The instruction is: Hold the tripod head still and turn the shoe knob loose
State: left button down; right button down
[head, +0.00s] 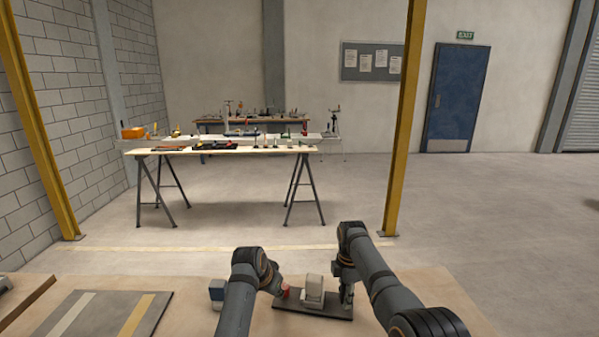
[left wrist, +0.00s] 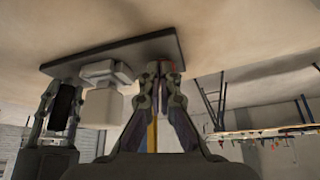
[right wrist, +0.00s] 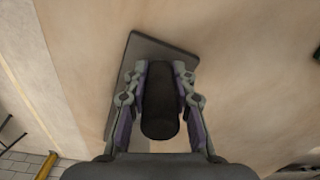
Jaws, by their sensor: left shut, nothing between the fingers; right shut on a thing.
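The tripod head shows as a pale blocky body (head: 313,288) on a dark base plate (head: 325,312); the body also shows in the left wrist view (left wrist: 103,100). My right gripper (right wrist: 160,85) is shut on a black upright cylinder (right wrist: 160,110) above one end of the plate; the cylinder also shows in the left wrist view (left wrist: 62,107). My left gripper (left wrist: 162,72) is shut and empty, beside the pale body and apart from it. A small red part (head: 284,294) shows at its tips in the head view. I cannot tell whether this is the shoe knob.
A blue and white object (head: 216,290) stands left of my left arm. A grey mat (head: 92,318) with pale and orange stripes lies on the bench (head: 190,285) at left. A trestle table (head: 225,148) with several small items stands well beyond.

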pick_arm(q)
jog(key=shift+s+d, duration=0.15)
jog(key=shift+d, duration=0.2)
jog(key=shift+s, duration=0.1)
dwell(0.3)
jog(key=shift+s+a, duration=0.1)
jog(key=shift+s, duration=0.15)
notch_tip(320, 180, up, 6)
dwell(0.4)
jog(key=shift+w+a+f, duration=0.25)
jog(key=shift+a+f, duration=0.05)
jog(key=shift+f, duration=0.7)
jog(key=shift+w+a+f, duration=0.2)
jog(key=shift+a+f, duration=0.1)
jog(key=shift+f, duration=0.7)
jog(key=shift+w+a+f, duration=0.25)
jog(key=shift+a+f, duration=0.05)
jog(key=shift+f, duration=0.7)
jog(key=shift+w+d, duration=0.45)
jog(key=shift+d, duration=0.05)
jog(key=shift+s+d, duration=0.35)
jog(key=shift+d, duration=0.2)
